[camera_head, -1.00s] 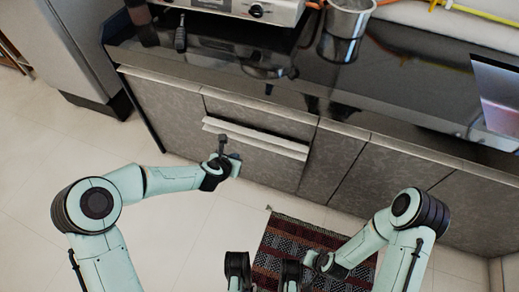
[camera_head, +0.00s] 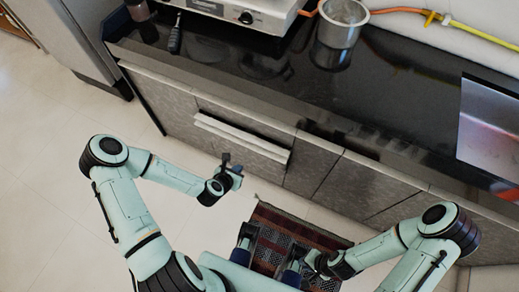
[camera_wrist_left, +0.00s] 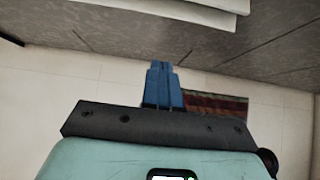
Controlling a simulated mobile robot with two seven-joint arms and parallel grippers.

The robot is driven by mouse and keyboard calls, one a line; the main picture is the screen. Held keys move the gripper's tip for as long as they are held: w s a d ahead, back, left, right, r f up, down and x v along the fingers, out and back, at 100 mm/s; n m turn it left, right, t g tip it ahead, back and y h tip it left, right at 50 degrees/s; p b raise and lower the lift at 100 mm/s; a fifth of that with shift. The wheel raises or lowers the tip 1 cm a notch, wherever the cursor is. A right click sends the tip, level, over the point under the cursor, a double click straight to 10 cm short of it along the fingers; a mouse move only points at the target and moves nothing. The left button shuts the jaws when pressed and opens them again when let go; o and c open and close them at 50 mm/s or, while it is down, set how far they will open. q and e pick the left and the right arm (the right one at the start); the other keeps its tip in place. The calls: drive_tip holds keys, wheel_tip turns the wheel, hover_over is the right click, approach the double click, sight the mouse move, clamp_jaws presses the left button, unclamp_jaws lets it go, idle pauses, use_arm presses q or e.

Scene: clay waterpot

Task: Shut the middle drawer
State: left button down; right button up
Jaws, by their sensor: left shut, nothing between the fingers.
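The middle drawer (camera_head: 240,139) is in the grey cabinet below the counter. Its pale top edge stands out from the front, so it is partly open. In the left wrist view the pale drawer edge (camera_wrist_left: 205,12) is at the top. My left gripper (camera_head: 232,167) is shut and empty, in front of and below the drawer, apart from it. Its blue fingers (camera_wrist_left: 163,86) are together in the wrist view.
A patterned rug (camera_head: 318,237) lies on the pale floor in front of the cabinet. The dark counter (camera_head: 400,105) above holds a white stove (camera_head: 245,12), a metal pot (camera_head: 341,25) and a sink (camera_head: 488,135). The floor at left is clear.

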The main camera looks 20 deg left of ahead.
sight(256, 146)
use_arm(q)
drive_tip(key=w+r+b+x, duration=0.1)
drive_tip(key=w+b+x, duration=0.1)
drive_tip(key=x, duration=1)
drive_tip(key=shift+r, duration=0.25)
drive_tip(key=shift+w, duration=0.15)
drive_tip(key=w, duration=0.1)
drive_tip(key=w+b, duration=0.1)
drive_tip(key=w, duration=0.2)
drive_tip(key=shift+w+d, duration=0.25)
drive_tip(key=shift+w, duration=0.1)
drive_tip(key=shift+w+r, duration=0.1)
drive_tip(key=shift+r, duration=0.05)
